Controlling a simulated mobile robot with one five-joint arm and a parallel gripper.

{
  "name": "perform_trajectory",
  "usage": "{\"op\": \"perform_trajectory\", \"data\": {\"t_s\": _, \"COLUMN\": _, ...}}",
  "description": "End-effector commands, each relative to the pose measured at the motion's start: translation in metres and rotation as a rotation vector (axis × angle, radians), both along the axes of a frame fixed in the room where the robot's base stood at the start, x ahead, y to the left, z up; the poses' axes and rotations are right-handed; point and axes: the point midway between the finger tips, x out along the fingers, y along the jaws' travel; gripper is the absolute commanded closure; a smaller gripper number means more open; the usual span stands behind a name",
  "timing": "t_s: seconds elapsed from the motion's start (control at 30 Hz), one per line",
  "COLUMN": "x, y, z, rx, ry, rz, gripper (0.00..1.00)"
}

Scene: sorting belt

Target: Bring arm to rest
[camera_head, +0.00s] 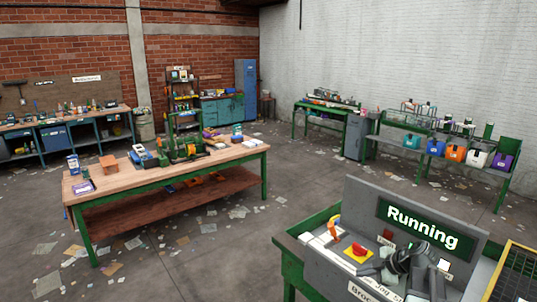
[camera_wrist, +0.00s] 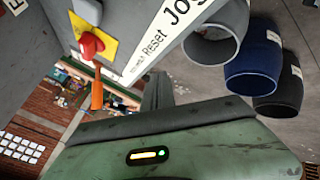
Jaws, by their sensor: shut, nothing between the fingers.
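My gripper (camera_wrist: 157,92) shows in the wrist view as a dark, narrow pair of fingers above the green-grey housing with a small lit strip. It is shut and empty. My dark arm (camera_head: 405,262) shows in the head view, folded in front of the grey control panel (camera_head: 350,205); its fingertips are hard to make out there. The panel carries a green "Running" sign (camera_head: 422,227), a red knob on a yellow plate (camera_head: 358,253) and an orange lever (camera_head: 335,229). In the wrist view the red knob (camera_wrist: 91,44) and orange lever (camera_wrist: 97,92) lie left of the fingers.
In the wrist view, a grey bin (camera_wrist: 212,45), a blue bin (camera_wrist: 252,60) and a dark bin (camera_wrist: 282,90) stand at the right. A wooden-topped bench (camera_head: 235,155) stands at left centre in the head view. Paper scraps litter the open floor (camera_head: 200,265).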

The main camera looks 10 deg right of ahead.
Motion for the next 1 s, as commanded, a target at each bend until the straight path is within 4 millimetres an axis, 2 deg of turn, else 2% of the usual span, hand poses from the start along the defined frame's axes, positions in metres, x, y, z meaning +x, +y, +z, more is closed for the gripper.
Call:
{"op": "perform_trajectory", "data": {"t_s": 0.03, "x": 0.007, "y": 0.048, "z": -0.024, "rx": -0.01, "ry": 0.031, "rz": 0.064, "gripper": 1.0}}
{"op": "perform_trajectory", "data": {"t_s": 0.13, "x": 0.008, "y": 0.131, "z": -0.054, "rx": -0.019, "ry": 0.14, "rz": 0.122, "gripper": 1.0}}
{"op": "perform_trajectory", "data": {"t_s": 0.2, "x": -0.001, "y": 0.189, "z": -0.078, "rx": -0.026, "ry": 0.25, "rz": 0.112, "gripper": 1.0}}
{"op": "perform_trajectory", "data": {"t_s": 0.3, "x": -0.03, "y": 0.259, "z": -0.114, "rx": -0.054, "ry": 0.452, "rz": -0.019, "gripper": 1.0}}
{"op": "perform_trajectory", "data": {"t_s": 0.33, "x": -0.039, "y": 0.271, "z": -0.121, "rx": -0.063, "ry": 0.509, "rz": -0.091, "gripper": 1.0}}
{"op": "perform_trajectory", "data": {"t_s": 0.4, "x": -0.057, "y": 0.284, "z": -0.132, "rx": -0.08, "ry": 0.618, "rz": -0.29, "gripper": 1.0}}
{"op": "perform_trajectory", "data": {"t_s": 0.43, "x": -0.064, "y": 0.283, "z": -0.135, "rx": -0.083, "ry": 0.656, "rz": -0.389, "gripper": 1.0}}
{"op": "perform_trajectory", "data": {"t_s": 0.6, "x": -0.088, "y": 0.247, "z": -0.136, "rx": -0.042, "ry": 0.772, "rz": -0.975, "gripper": 1.0}}
{"op": "perform_trajectory", "data": {"t_s": 0.7, "x": -0.092, "y": 0.238, "z": -0.136, "rx": 0.005, "ry": 0.791, "rz": -1.204, "gripper": 1.0}}
{"op": "perform_trajectory", "data": {"t_s": 0.83, "x": -0.093, "y": 0.238, "z": -0.136, "rx": 0.059, "ry": 0.807, "rz": -1.338, "gripper": 1.0}}
{"op": "perform_trajectory", "data": {"t_s": 1.0, "x": -0.093, "y": 0.238, "z": -0.136, "rx": 0.069, "ry": 0.808, "rz": -1.357, "gripper": 1.0}}
